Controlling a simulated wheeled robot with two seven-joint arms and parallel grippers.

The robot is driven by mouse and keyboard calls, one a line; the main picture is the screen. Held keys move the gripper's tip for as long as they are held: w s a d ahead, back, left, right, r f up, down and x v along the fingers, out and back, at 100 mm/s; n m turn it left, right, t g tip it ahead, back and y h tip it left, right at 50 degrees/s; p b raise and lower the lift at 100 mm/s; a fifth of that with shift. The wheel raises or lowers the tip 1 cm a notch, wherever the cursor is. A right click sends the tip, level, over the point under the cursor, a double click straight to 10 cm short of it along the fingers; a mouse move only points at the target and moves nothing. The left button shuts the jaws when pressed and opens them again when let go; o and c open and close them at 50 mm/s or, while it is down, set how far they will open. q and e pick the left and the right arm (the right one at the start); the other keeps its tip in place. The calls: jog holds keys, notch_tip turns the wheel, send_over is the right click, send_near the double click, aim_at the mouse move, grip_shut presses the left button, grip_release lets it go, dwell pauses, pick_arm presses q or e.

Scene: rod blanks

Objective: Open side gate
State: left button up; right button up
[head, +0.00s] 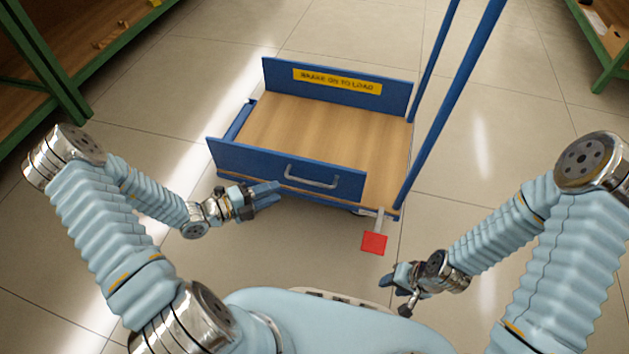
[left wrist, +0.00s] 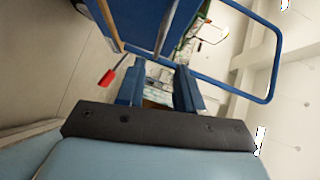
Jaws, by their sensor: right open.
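The blue side gate (head: 255,165) stands upright along the near side of the cart, with a silver bar handle (head: 312,178) right of its middle. My left gripper (head: 279,190) is just in front of the gate, left of and slightly below the handle, and empty. In the left wrist view its two fingers (left wrist: 158,90) are apart, with a blue panel of the cart (left wrist: 140,18) beyond them. My right gripper (head: 388,280) is open and empty, low and to the right, away from the gate.
The cart has a wooden deck (head: 330,130), a far blue panel with a yellow label (head: 337,81), and a tall blue push frame (head: 450,100) at right. A red pedal (head: 374,243) juts out at the near right corner. Green-framed shelves (head: 45,65) stand at left.

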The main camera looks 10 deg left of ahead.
aim_at(306, 181)
pick_arm(q)
jog(key=b+x, duration=0.1)
jog(key=x, duration=1)
jog(key=shift+s, duration=0.1)
grip_shut()
